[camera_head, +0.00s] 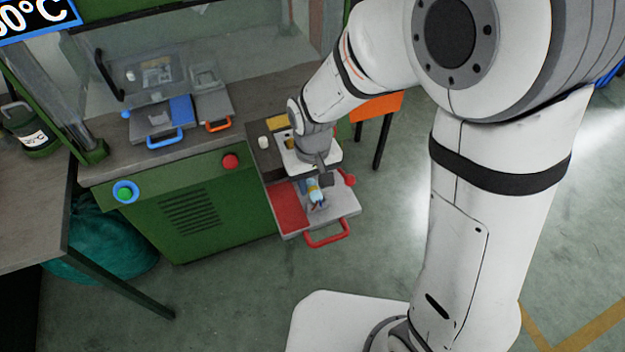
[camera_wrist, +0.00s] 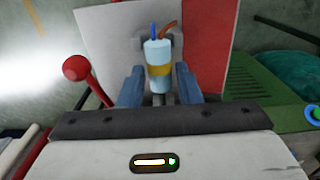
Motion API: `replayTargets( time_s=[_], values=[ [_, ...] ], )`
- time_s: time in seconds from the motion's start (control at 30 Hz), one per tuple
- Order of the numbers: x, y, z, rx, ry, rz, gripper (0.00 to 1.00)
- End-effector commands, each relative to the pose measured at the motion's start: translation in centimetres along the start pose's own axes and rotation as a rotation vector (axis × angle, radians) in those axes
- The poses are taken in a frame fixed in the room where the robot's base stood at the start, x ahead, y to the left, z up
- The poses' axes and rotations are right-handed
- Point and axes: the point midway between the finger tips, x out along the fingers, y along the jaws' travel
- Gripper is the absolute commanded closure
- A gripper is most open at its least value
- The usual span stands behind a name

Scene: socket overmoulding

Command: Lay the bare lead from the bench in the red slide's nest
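The bare lead (camera_wrist: 158,55) is a pale blue cylinder with a yellow band, with a blue and a brown wire end. In the head view, the lead (camera_head: 314,190) is over the grey part of the pulled-out red slide (camera_head: 290,208), just below my gripper (camera_head: 321,180). The slide's plate also shows behind the lead in the wrist view (camera_wrist: 105,35). The nest is mostly hidden; I cannot tell whether the lead touches it.
The red slide has a red handle (camera_head: 327,235) in front and a red knob (camera_head: 347,177) at its right. The blue-handled slide (camera_head: 165,137) and the orange-handled slide (camera_head: 217,124) are on the green machine (camera_head: 205,215). Open floor surrounds the red slide's front.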

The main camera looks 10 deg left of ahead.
Motion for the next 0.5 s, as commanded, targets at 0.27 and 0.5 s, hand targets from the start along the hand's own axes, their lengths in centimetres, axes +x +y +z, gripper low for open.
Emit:
replayTargets(
  time_s=[0.27,0.5],
  values=[
    [0.0,0.03,0.0,0.001,0.0,0.0,0.53],
    [-0.64,0.04,-0.07,0.001,0.003,0.0,0.53]
  ],
)
